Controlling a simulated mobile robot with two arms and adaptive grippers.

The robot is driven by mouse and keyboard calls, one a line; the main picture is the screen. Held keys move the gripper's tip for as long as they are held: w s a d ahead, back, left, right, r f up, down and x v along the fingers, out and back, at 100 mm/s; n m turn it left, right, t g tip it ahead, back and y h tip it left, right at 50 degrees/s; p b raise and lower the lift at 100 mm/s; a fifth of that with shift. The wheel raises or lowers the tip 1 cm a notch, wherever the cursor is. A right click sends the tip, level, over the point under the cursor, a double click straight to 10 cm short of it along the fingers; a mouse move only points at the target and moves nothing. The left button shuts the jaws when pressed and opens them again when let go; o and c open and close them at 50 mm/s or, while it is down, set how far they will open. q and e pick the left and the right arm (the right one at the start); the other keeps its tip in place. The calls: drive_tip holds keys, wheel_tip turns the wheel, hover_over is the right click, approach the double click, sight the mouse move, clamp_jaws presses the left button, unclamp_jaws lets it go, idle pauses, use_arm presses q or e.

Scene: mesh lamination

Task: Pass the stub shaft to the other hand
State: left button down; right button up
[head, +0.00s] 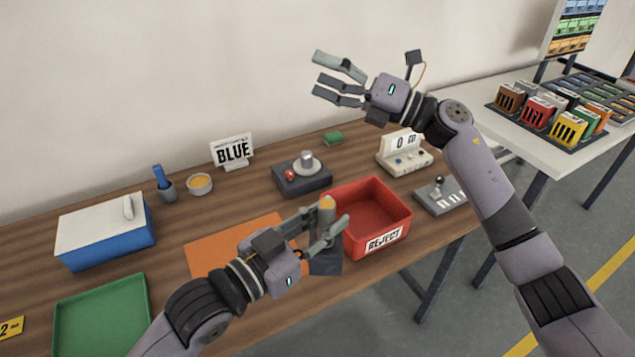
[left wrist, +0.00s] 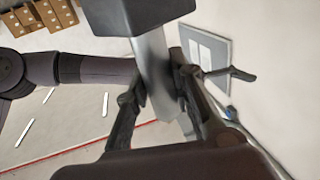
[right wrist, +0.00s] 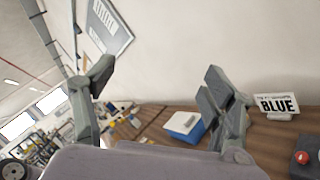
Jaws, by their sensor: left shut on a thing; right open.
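My left gripper (head: 327,222) is shut on the stub shaft (head: 326,208), a grey rod with a tan tip at its top in the head view. The rod stands roughly upright between the fingers, above the table's front part and beside the red reject bin. A dark block (head: 325,263) shows just below the gripper. In the left wrist view the grey shaft (left wrist: 152,62) lies between the fingers, with a dark block (left wrist: 135,14) at its end. My right gripper (head: 320,75) is open and empty, higher up and apart from the shaft; its spread fingers (right wrist: 160,75) show in the right wrist view.
The red reject bin (head: 348,196) stands right of the left gripper. An orange mat (head: 215,255), a green tray (head: 100,318), a blue box with a white lid (head: 105,232) and a BLUE sign (head: 232,151) are on the wooden table. The air between both grippers looks clear.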

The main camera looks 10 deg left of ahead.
sight(321, 205)
use_arm(q)
drive_tip(key=shift+r, duration=0.15)
use_arm(e)
drive_tip(key=s+a+f+n+g+h, duration=0.1)
drive_tip(key=s+a+n+g+h, duration=0.35)
drive_tip(key=s+n, duration=0.4)
drive_tip(key=s+a+f+n+g+h, duration=0.2)
drive_tip(key=s+a+n+g+h, duration=0.25)
drive_tip(key=s+n, duration=0.35)
drive_tip(key=s+d+f+n+t+h, duration=0.1)
drive_tip(key=d+n+t+h, duration=0.1)
drive_tip(key=d+h, duration=0.1)
drive_tip(key=s+d+f+n+t+h, duration=0.1)
drive_tip(key=d+f+n+h, duration=0.1)
drive_tip(key=h, duration=0.3)
drive_tip(key=s+d+f+n+t+h, duration=0.1)
drive_tip(key=d+f+n+t+h, duration=0.1)
drive_tip(key=d+h, duration=0.2)
drive_tip(key=shift+d+f+t+h, duration=0.15)
drive_tip(key=shift+d+t+h, duration=0.15)
drive_tip(key=shift+d, duration=0.1)
drive_tip(key=f, duration=0.3)
drive_tip(key=w+f, duration=0.1)
drive_tip(key=f, duration=0.3)
drive_tip(key=d+f, duration=0.1)
drive_tip(key=f, duration=0.3)
drive_tip(key=shift+w+f, duration=0.2)
drive_tip(key=shift+c, duration=0.4)
